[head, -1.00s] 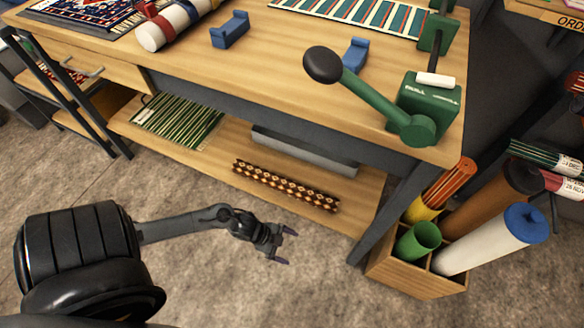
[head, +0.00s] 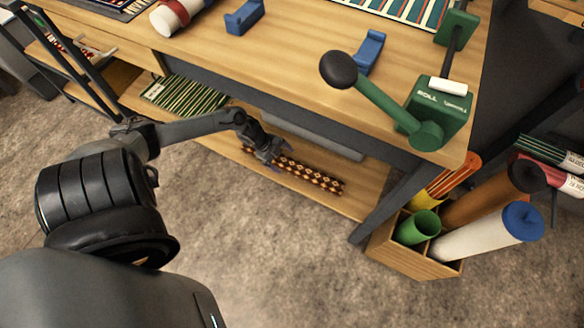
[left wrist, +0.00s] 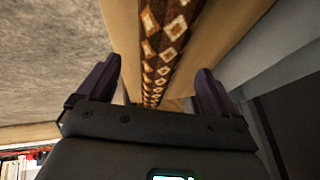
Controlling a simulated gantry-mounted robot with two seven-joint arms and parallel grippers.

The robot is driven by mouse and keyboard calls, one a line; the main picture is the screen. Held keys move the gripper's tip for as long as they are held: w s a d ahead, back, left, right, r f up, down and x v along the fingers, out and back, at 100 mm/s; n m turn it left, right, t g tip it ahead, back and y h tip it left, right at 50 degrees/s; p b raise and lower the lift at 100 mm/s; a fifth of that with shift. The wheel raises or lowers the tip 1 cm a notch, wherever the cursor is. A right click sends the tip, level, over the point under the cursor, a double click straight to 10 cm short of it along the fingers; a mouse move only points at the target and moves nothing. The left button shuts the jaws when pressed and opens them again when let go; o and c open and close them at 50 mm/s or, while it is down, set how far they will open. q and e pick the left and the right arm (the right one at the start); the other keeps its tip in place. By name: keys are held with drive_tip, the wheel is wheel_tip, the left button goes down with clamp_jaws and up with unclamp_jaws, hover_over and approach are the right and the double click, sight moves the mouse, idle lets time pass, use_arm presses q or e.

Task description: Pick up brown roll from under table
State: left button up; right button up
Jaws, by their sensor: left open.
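The brown roll (head: 312,178), patterned with cream diamonds, lies on the low wooden shelf (head: 366,196) under the table. My left gripper (head: 274,161) is at the roll's left part in the head view and hides some of it. In the left wrist view the roll (left wrist: 163,45) runs lengthwise between the two open dark fingers (left wrist: 158,85). I see no finger closed on it, and cannot tell whether they touch it. My right gripper is not in view.
The tabletop (head: 300,60) overhangs the shelf. A grey trough (head: 335,146) lies behind the roll, and a green striped textile (head: 182,95) lies to its left. A wooden bin (head: 415,256) of rolls stands right of the table leg.

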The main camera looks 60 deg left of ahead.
sight(288, 163)
use_arm(q)
drive_tip(key=shift+d+f, duration=0.25)
drive_tip(key=shift+f, duration=0.05)
drive_tip(key=b+x, duration=0.4)
drive_tip(key=shift+w, duration=0.3)
drive_tip(key=shift+w+d+f+b, duration=0.15)
drive_tip(key=shift+d+f+b, duration=0.05)
drive_tip(key=shift+b, duration=0.1)
drive_tip(key=shift+a+r, duration=0.1)
drive_tip(key=shift+c, duration=1.2)
drive_tip(key=c, duration=1.3)
